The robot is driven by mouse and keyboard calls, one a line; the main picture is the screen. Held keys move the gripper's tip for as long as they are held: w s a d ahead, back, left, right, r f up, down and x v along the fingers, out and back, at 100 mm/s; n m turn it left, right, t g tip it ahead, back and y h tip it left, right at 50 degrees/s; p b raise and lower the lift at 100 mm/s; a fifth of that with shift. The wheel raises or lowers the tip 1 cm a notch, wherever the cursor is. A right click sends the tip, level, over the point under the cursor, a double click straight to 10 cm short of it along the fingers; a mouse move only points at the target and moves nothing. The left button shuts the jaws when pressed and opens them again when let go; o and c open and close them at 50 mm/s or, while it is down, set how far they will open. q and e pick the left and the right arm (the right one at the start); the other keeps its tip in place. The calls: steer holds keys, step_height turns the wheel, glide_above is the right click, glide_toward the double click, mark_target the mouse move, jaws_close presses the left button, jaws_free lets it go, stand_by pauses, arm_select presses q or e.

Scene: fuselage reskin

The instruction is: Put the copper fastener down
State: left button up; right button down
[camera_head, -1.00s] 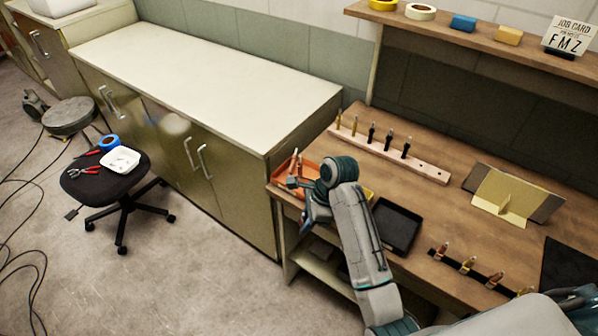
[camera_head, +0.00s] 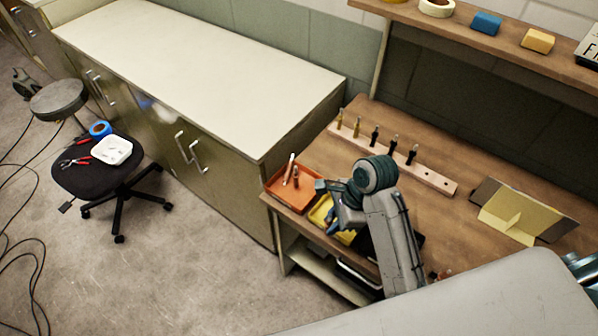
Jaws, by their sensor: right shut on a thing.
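My right gripper (camera_head: 326,205) is over the yellow tray (camera_head: 320,214), beside the orange tray on the left part of the wooden bench. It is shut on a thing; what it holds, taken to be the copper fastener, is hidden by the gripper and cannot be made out. Two copper-coloured fasteners, a taller one (camera_head: 290,166) and a shorter one (camera_head: 296,178), stand in the orange tray (camera_head: 310,197). My left gripper is not in view.
A wooden rack (camera_head: 434,180) with several upright fasteners stands behind my right arm. A yellow divider piece (camera_head: 513,214) is to the right. My forearm hides most of the black tray. The cream cabinet top (camera_head: 200,60) is clear. A black stool (camera_head: 95,170) stands left.

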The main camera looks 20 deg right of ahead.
steer(key=w, duration=1)
steer(key=shift+w+a, duration=0.3)
steer(key=shift+w, duration=0.05)
steer(key=w+f+p, duration=0.1)
steer(key=w, duration=0.1)
steer(key=w+f+p, duration=0.1)
steer(key=w+f, duration=0.1)
steer(key=w+f+p, duration=0.1)
steer(key=w, duration=0.1)
steer(key=shift+a+f, duration=0.1)
steer(key=shift+f, duration=0.05)
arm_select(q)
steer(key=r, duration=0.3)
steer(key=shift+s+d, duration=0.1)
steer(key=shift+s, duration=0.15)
arm_select(e)
steer(key=shift+s+f, duration=0.1)
steer(key=shift+f, duration=0.2)
